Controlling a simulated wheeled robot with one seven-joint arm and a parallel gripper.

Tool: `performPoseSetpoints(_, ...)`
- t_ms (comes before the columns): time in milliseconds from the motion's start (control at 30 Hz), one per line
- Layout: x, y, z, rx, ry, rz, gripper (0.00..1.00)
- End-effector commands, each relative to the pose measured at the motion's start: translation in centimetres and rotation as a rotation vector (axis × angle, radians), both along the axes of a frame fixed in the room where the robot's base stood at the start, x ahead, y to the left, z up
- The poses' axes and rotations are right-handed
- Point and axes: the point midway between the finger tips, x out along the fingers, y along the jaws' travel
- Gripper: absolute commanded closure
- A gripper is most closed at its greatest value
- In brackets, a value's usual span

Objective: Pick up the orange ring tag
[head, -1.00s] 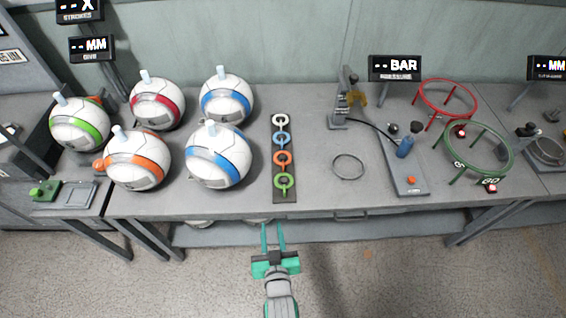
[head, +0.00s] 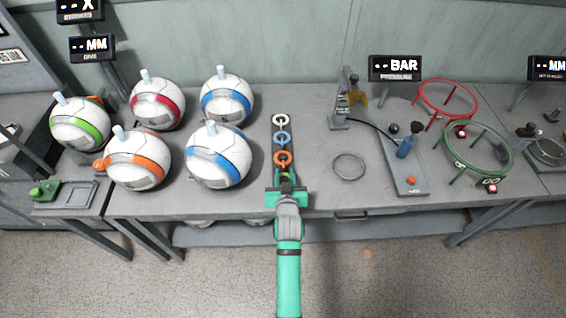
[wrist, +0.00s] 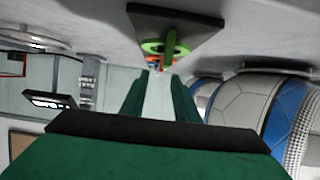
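The orange ring tag (head: 283,158) is on the dark strip (head: 296,172) on the bench, third in a column below a white ring tag (head: 280,120) and a blue ring tag (head: 282,137). In the wrist view a bit of orange (wrist: 153,59) shows behind the green ring tag (wrist: 166,47). My gripper (head: 286,183) is over the near end of the strip, short of the orange ring, and hides most of the green ring in the head view. In the wrist view its fingers (wrist: 160,88) are apart with nothing between them.
Several striped balls stand left of the strip, the nearest a blue-striped ball (head: 220,155). To the right are a loose metal ring (head: 349,166), a grey pump panel (head: 405,175), and red (head: 446,100) and green (head: 477,150) hoop stands. Bare bench lies right of the strip.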

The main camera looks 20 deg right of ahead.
Motion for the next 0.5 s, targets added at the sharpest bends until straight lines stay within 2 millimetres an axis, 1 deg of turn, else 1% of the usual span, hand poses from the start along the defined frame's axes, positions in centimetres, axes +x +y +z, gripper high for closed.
performPoseSetpoints(33, 0.5, -0.1, -0.2, 0.000, 0.001, 0.000, 0.72)
performPoseSetpoints(267, 1.7, -0.5, -0.9, 0.000, 0.000, 0.000, 0.72)
performPoseSetpoints(500, 4.6, -1.2, -2.4, 0.001, 0.000, 0.000, 0.72)
